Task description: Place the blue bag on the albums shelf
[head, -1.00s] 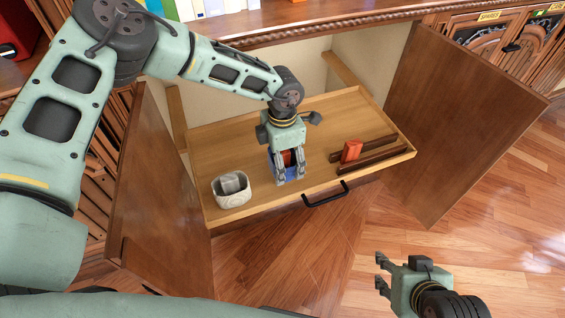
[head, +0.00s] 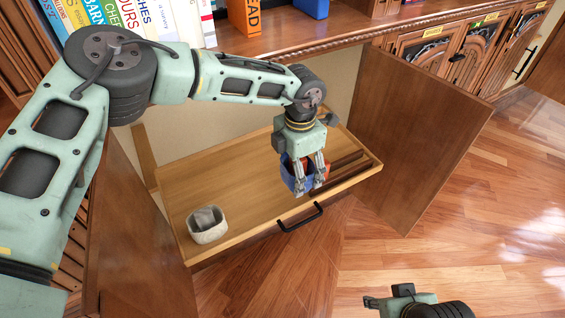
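My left gripper (head: 312,187) is over the front right of the pulled-out wooden drawer tray (head: 215,185). Its fingers are closed around the blue bag (head: 288,177), which shows between and beside them. The bag seems to be above the tray, though its underside is partly hidden by the fingers. My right gripper (head: 380,302) is low at the bottom edge, cut off by the frame, over the floor and away from the bag. Which shelf is the albums shelf I cannot tell.
A whitish basket (head: 208,228) with grey content sits at the tray's left front. A red block (head: 327,166) and dark rails lie at its right. Open cabinet doors flank the tray, the right door (head: 415,140) among them. Books, an orange bookend (head: 243,15) and a blue object (head: 311,8) stand above.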

